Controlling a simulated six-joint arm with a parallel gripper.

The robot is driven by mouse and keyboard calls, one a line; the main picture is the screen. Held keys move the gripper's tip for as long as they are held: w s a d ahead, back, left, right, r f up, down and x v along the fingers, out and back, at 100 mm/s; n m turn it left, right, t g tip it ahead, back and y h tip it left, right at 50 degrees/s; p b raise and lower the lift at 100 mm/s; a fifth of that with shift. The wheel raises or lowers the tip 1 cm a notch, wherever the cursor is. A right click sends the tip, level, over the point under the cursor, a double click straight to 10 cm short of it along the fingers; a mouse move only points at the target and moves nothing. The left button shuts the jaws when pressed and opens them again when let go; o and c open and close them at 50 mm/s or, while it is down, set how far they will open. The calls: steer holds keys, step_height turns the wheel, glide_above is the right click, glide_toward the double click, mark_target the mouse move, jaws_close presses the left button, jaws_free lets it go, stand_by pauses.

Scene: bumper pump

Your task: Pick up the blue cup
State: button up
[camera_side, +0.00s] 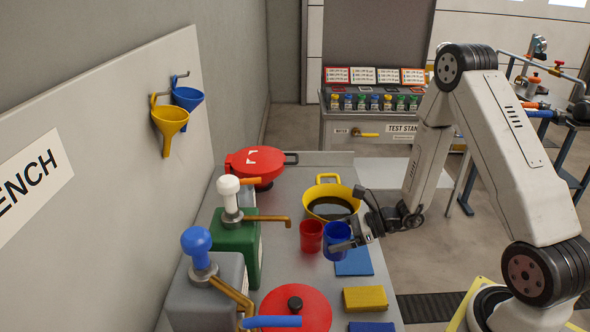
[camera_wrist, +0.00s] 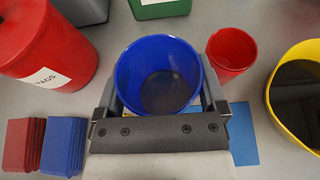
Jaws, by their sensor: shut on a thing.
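The blue cup (camera_side: 337,237) stands upright on or just above the grey bench, beside the red cup (camera_side: 311,235). In the wrist view the blue cup (camera_wrist: 158,78) sits between the two fingers of my gripper (camera_wrist: 158,100), and it looks empty inside. My gripper (camera_side: 347,243) reaches in from the right in the side view and is shut on the blue cup. The red cup (camera_wrist: 231,52) is to the right of the blue cup in the wrist view. I cannot tell whether the blue cup touches the bench.
A yellow pot (camera_side: 330,184) with dark liquid stands behind the cups. A blue mat (camera_side: 354,262) and a yellow block (camera_side: 365,298) lie near the front right. Green (camera_side: 236,247) and grey (camera_side: 205,290) pump containers stand to the left. A red lidded can (camera_side: 297,309) is in front.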

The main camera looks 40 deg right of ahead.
steer(key=s+d, duration=0.5)
steer(key=d, duration=0.1)
steer(key=shift+s, duration=0.4)
steer(key=shift+s, duration=0.15)
stand_by(0.4)
steer(key=shift+r, duration=0.1)
stand_by(0.5)
steer(key=s+a+r, duration=0.1)
steer(key=s+r, duration=0.5)
steer(key=s, duration=0.1)
steer(key=shift+r, duration=0.4)
steer(key=shift+w+d+f, duration=0.5)
steer(key=shift+w+f, duration=1.05)
steer(key=shift+w, duration=0.6)
steer(key=shift+w+d+f, duration=0.55)
steer(key=shift+w+f, duration=1.05)
steer(key=shift+w, duration=0.55)
steer(key=shift+w+d+f, duration=0.5)
steer(key=shift+w+f, duration=1.05)
steer(key=shift+w, duration=0.6)
